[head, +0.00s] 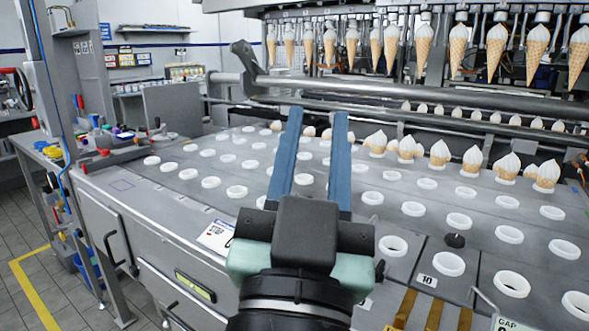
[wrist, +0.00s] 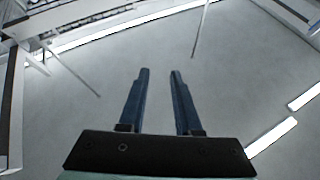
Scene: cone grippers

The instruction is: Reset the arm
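My gripper (head: 318,120) shows in the middle of the head view, with two long blue fingers that stand apart with nothing between them. In the head view it appears in front of a grey machine bed with white rings. In the wrist view my gripper (wrist: 159,72) is also open and empty. Behind the fingers there is a pale grey surface with bright light strips, which looks like the ceiling. I see nothing touching the fingers.
The machine bed (head: 200,225) carries several white ring holders (head: 393,246). Ice cream cones (head: 473,160) stand in holders at the right, and others (head: 458,50) hang in a row behind. A metal rail (head: 400,90) crosses the bed. A cluttered bench (head: 45,160) stands at the left.

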